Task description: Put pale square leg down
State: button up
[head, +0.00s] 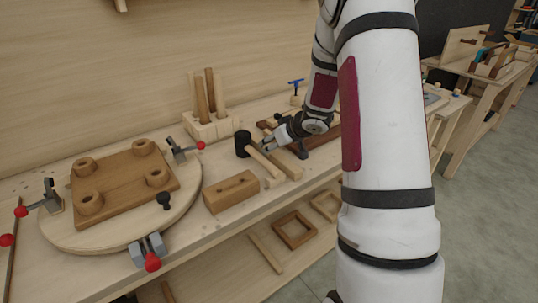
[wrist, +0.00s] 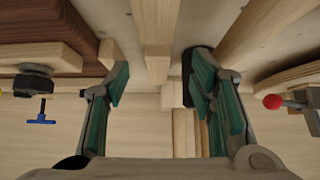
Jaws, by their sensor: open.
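The pale square leg (wrist: 155,28) is a light wooden bar with a narrower end, seen between my gripper's fingers in the wrist view. In the head view the leg (head: 288,165) lies on the bench beside the mallet, partly covered by my gripper. My gripper (head: 268,146) is open low over the bench. In the wrist view its green-padded fingers (wrist: 157,82) stand apart on either side of the leg, with gaps visible. I cannot tell exact contact with the bench.
A black-headed mallet (head: 243,143) lies close left of my gripper. A brown block (head: 231,192) lies nearer the front edge. A round board (head: 185,205) with clamps holds a brown seat (head: 125,185) with several sockets. A rack (head: 212,128) holds upright round legs behind.

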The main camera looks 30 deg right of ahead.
jog(key=b+x, duration=0.1)
jog(key=x, duration=0.4)
jog(key=shift+w+d, duration=0.15)
jog(key=shift+d, duration=0.05)
jog(key=shift+r, duration=0.1)
grip_shut()
